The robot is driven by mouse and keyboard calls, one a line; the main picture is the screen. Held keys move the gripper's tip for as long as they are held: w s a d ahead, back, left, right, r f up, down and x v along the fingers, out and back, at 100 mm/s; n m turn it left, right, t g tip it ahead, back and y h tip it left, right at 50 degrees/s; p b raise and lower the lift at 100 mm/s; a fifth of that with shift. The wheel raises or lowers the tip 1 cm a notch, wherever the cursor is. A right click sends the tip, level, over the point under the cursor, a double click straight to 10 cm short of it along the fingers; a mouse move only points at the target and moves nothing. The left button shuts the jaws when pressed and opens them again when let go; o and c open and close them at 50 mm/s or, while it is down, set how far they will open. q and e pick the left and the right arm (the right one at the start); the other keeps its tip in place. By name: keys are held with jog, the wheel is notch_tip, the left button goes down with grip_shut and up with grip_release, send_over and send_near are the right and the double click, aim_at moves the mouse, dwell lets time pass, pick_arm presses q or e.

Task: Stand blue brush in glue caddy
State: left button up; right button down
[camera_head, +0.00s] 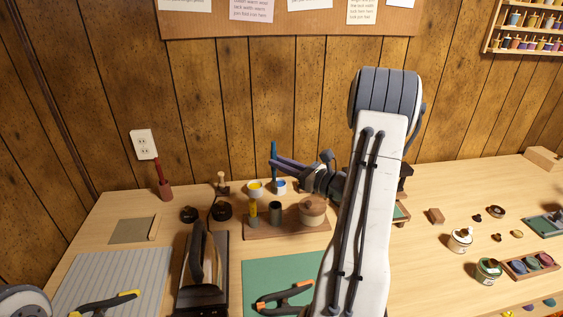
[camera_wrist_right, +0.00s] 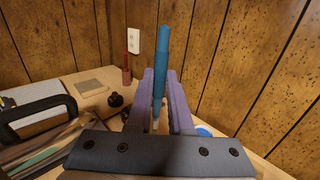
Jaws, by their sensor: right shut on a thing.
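My right gripper (camera_head: 276,164) is shut on the blue brush (camera_head: 274,149) and holds it upright above the back of the table. In the right wrist view the brush (camera_wrist_right: 162,60) stands between the two purple fingers (camera_wrist_right: 160,85), tilted slightly. The wooden caddy (camera_head: 287,230) sits below and in front of the gripper. The brush's lower end is partly hidden by the gripper. My left gripper is not in view.
White pots with yellow (camera_head: 255,188) and blue (camera_head: 280,187) contents stand behind the caddy. A red-handled tool (camera_head: 165,185) stands at the back left. A green mat (camera_head: 262,280) with a clamp lies in front.

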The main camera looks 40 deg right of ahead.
jog(key=shift+f+b, duration=3.55)
jog(key=shift+f, duration=1.25)
jog(key=c, duration=0.7)
grip_release()
jog(key=shift+c, duration=0.2)
send_near(277, 189)
jog(key=shift+v, duration=1)
jog(key=shift+w+d, duration=0.1)
jog(key=shift+d, duration=0.05)
